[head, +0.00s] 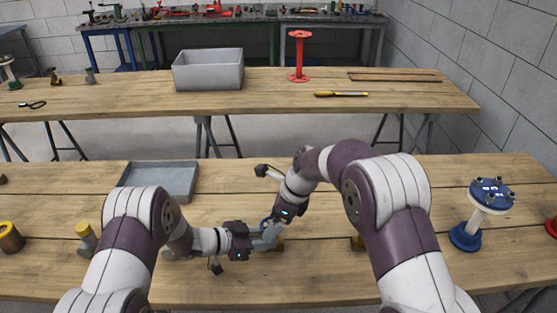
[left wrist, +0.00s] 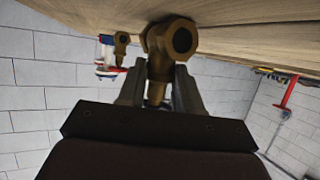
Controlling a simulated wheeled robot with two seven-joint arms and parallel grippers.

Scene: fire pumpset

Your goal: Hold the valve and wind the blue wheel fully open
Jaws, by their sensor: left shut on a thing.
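The brass valve (left wrist: 157,50) is in the left wrist view, with its hexagonal open end facing the camera. My left gripper (left wrist: 158,85) is shut on its body, one finger on each side. In the head view my left gripper (head: 268,238) reaches in from the left, and only a little brass (head: 279,245) shows beside its fingers. A small bit of the blue wheel (head: 264,222) shows there. My right gripper (head: 276,219) points down over the same spot. Its fingertips are mostly hidden, so I cannot tell whether it is open or touches the wheel.
A grey tray (head: 188,182) lies behind my left arm. A blue-flanged white pipe piece (head: 482,212) stands at the right. Another brass fitting (head: 357,241) is partly hidden by my right arm. A yellow-capped fitting (head: 86,236) and a brass cylinder (head: 10,238) are at the left.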

